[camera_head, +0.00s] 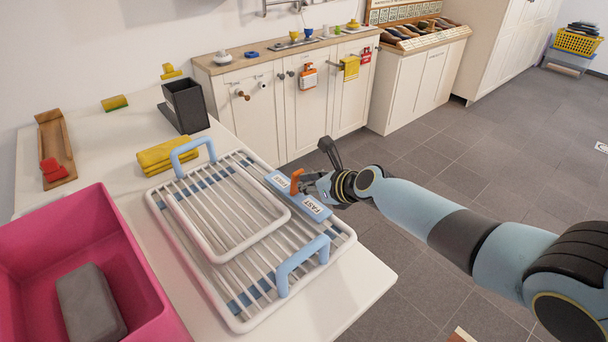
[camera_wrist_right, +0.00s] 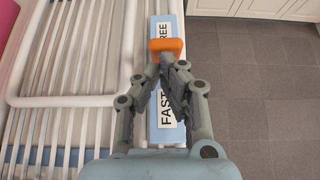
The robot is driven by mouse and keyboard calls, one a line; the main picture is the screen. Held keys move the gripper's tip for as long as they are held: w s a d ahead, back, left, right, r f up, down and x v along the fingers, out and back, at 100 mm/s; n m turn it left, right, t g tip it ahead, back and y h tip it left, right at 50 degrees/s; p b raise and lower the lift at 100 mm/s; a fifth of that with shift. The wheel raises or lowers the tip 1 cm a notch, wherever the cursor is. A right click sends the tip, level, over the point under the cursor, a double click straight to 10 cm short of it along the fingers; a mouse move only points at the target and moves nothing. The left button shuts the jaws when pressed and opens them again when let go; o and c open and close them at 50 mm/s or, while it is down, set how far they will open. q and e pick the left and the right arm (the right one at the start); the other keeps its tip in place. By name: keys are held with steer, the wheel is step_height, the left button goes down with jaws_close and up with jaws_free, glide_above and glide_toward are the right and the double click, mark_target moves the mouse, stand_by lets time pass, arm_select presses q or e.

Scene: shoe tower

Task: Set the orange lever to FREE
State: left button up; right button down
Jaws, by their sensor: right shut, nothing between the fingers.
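The orange lever (camera_head: 296,180) stands on a light blue plate on the white wire rack (camera_head: 240,318). It is between the FREE label (camera_head: 279,180) at upper left and the FAST label (camera_head: 313,205) at lower right. In the right wrist view the orange lever (camera_wrist_right: 166,45) shows just beyond the fingertips, overlapping the near end of the FREE label. My right gripper (camera_head: 309,184) is shut and empty, on the FAST side of the lever; I cannot tell whether the fingertips (camera_wrist_right: 170,65) touch it. My left gripper is out of view.
A pink bin (camera_head: 150,290) with a grey block (camera_head: 90,303) stands front left. Yellow folded cloths (camera_head: 165,155) and a black holder (camera_head: 184,105) are behind the rack. Blue handles (camera_head: 302,262) rise at the rack's ends. Open floor lies right of the table.

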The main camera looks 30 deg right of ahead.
steer(key=shift+w+r+p, duration=0.3)
steer(key=shift+w+r, duration=0.05)
steer(key=shift+r, duration=0.15)
steer(key=shift+w+r+p, duration=0.1)
steer(key=shift+w+p, duration=0.2)
steer(key=shift+w, duration=0.15)
steer(key=shift+w+a+r, duration=0.15)
steer(key=shift+w+a, duration=0.05)
steer(key=shift+w, duration=0.25)
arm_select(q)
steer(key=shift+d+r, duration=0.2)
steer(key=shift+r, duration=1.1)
arm_select(e)
steer(key=shift+w+a+r, duration=0.1)
steer(key=shift+w+a, duration=0.05)
steer(key=shift+w, duration=0.85)
arm_select(q)
steer(key=shift+p, duration=0.3)
